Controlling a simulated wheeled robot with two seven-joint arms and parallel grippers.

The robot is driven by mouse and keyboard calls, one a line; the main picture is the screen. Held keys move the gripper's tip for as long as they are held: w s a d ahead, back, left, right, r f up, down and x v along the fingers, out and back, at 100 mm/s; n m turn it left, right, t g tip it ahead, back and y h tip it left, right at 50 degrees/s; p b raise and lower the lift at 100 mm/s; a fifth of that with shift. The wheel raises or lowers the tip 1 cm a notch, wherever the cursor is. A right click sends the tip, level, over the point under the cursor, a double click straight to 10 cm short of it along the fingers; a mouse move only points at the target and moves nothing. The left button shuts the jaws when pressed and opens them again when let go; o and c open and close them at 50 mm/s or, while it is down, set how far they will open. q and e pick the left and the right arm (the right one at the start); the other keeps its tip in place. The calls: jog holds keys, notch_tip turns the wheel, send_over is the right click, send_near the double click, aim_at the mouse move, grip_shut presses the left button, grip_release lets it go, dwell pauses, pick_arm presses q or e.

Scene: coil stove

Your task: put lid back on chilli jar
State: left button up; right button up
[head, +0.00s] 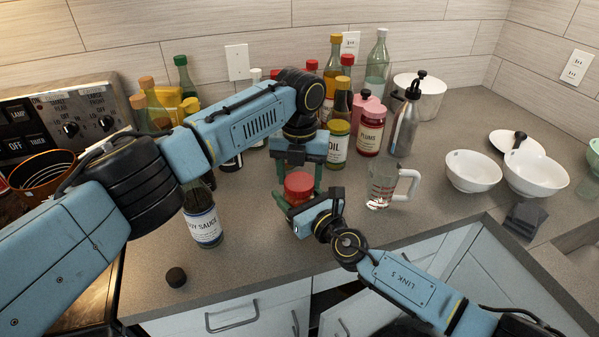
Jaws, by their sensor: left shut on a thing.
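A red lid (299,184) is in the middle of the head view, near the counter's front edge. My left gripper (299,176) comes down from above and is shut on the red lid, one finger on each side. My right gripper (287,207) reaches in from the lower right, close below the lid. Its fingers are mostly hidden, so I cannot tell whether they are shut on anything. I cannot clearly make out the chilli jar's body; the area under the lid is covered by the lid and my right gripper. I cannot tell whether lid and jar touch.
A soy sauce bottle (205,222) stands to the left, with a small black cap (176,277) in front of it. A glass mug (382,187) stands to the right. Several bottles and the plums jar (371,133) crowd behind. White bowls (472,171) are further right.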

pick_arm(q)
jog(key=shift+f, duration=0.2)
pick_arm(e)
grip_shut()
pick_arm(q)
jog(key=shift+m, duration=1.7)
jog(key=o, duration=0.9)
jog(key=shift+o, duration=0.2)
jog(key=shift+r, duration=2.25)
jog(key=shift+c, duration=0.4)
